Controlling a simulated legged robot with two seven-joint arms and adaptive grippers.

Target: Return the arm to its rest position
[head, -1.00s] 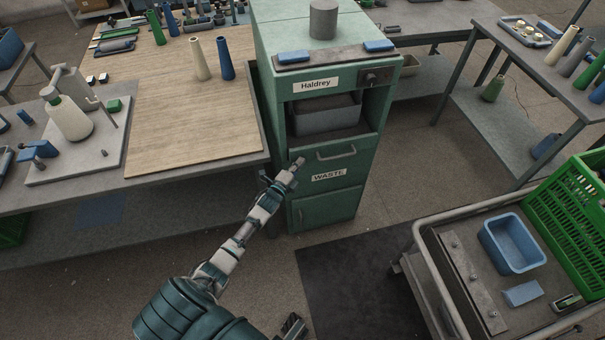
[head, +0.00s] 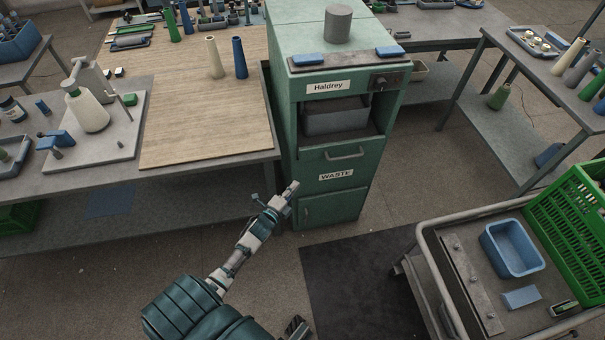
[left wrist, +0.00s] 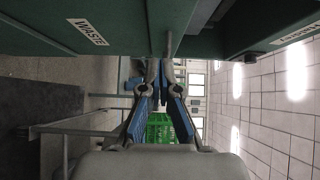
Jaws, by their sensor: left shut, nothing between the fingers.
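My left arm comes in from the bottom of the head view. Its gripper (head: 292,188) is shut and empty, in front of the green cabinet (head: 313,210) and below and left of the WASTE drawer's handle (head: 345,155), apart from it. The drawer looks closed. In the left wrist view the two blue-padded fingers (left wrist: 159,75) show with nothing between them, and the cabinet's WASTE label (left wrist: 87,32) lies across the top. A dark piece at the bottom edge of the head view may be my right gripper (head: 297,327); its jaws cannot be made out.
A workbench (head: 210,180) with a wooden board and cones stands left of the cabinet. A cart (head: 460,275) with a blue bin (head: 512,248) and green crate (head: 575,225) stands at right. Dark mat (head: 360,275) and open floor lie between.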

